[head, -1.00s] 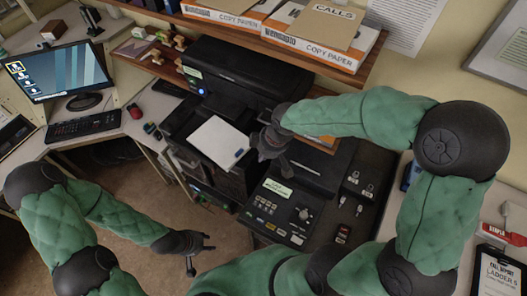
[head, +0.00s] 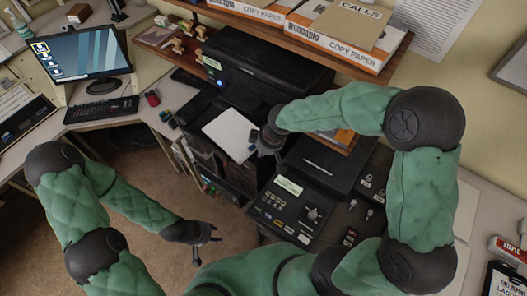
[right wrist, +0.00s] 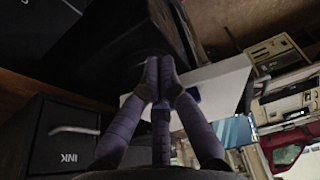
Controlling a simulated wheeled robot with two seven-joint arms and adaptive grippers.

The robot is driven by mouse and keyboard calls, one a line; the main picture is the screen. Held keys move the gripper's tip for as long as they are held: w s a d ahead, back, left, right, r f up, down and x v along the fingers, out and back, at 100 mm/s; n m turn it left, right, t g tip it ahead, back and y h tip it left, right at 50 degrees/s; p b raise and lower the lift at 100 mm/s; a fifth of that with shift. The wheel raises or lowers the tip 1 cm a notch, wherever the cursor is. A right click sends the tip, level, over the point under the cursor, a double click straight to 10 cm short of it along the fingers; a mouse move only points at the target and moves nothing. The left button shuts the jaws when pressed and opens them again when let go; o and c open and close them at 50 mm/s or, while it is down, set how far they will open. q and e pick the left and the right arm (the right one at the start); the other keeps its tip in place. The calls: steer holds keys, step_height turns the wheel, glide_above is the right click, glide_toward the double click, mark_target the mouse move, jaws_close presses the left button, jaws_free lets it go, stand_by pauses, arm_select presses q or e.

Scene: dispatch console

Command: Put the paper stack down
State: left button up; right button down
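The white paper stack (head: 229,131) lies flat on the black printer's front in the head view, with a small blue thing at its right corner. My right gripper (head: 262,146) is at that corner. In the right wrist view the white stack (right wrist: 222,88) shows behind the fingers (right wrist: 161,82), whose tips come together. I see no stack clearly between them; the contact point is hidden. My left gripper (head: 207,245) is open and empty, low over the floor at left.
The black printer (head: 255,78) stands behind the stack. A black console (head: 290,212) with buttons and a knob is to the right. A shelf with copy paper boxes (head: 335,42) hangs above. A monitor (head: 84,53) and keyboard (head: 101,110) occupy the left desk.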

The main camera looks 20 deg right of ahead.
mark_target(253, 146)
steer(key=shift+w+a+b, duration=0.2)
steer(key=shift+w+a, duration=0.45)
steer(key=shift+w, duration=0.2)
steer(key=shift+w+a+b, duration=0.2)
steer(key=shift+w+a, duration=0.4)
steer(key=shift+w, duration=0.2)
steer(key=shift+s+d, duration=0.1)
steer(key=shift+s, duration=0.05)
